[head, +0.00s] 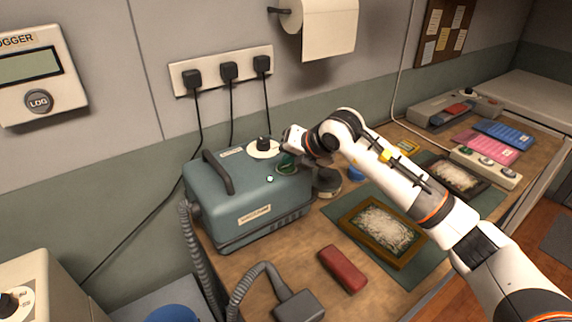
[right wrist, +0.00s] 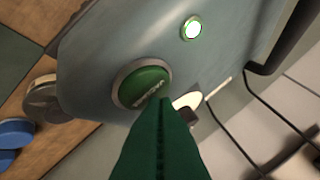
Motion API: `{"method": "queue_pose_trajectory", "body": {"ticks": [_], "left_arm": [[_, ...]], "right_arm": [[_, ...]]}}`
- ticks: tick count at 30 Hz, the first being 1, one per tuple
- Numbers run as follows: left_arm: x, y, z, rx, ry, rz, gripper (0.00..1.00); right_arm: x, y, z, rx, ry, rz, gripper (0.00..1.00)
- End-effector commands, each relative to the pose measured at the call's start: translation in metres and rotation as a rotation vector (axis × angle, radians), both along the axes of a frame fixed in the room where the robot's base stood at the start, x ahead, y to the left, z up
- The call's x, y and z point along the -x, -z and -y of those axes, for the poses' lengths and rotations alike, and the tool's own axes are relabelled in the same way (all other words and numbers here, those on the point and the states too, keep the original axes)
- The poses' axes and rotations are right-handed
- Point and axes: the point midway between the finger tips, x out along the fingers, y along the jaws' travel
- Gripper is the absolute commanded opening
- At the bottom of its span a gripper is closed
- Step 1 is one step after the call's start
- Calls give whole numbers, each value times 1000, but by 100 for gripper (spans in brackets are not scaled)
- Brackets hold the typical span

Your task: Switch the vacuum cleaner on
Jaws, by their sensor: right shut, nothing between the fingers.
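The vacuum cleaner (head: 232,221) is a teal box with a black handle, standing on the wooden bench against the wall. Its top carries a black dial (head: 263,143) on a pale plate, a round green button (head: 287,168) and a small indicator light (head: 269,179). In the right wrist view the green button (right wrist: 142,86) has a metal rim, and the indicator light (right wrist: 193,28) glows white-green. My right gripper (head: 283,150) is over the top near the button. Its closed green fingers (right wrist: 160,108) overlap the button's lower edge in that view; contact cannot be told. My left gripper is out of view.
A ribbed hose (head: 192,250) and floor nozzle (head: 298,305) lie in front of the cleaner. A red block (head: 343,269) and a framed picture (head: 384,230) lie to the right. Three black plugs sit in a wall socket strip (head: 210,72), with cords hanging behind the cleaner.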

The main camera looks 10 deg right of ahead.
Motion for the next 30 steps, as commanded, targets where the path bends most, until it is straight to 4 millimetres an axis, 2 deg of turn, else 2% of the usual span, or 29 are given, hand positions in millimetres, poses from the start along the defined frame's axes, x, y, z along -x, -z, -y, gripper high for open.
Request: {"method": "queue_pose_trajectory", "body": {"ticks": [11, 27, 30], "left_arm": [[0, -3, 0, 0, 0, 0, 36], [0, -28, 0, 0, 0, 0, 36], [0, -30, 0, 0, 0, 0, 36]], "right_arm": [[0, -5, 0, -1, 0, 1, 0], [0, -58, 0, -1, 0, 1, 0], [0, -62, 0, -1, -1, 0, 0]]}}
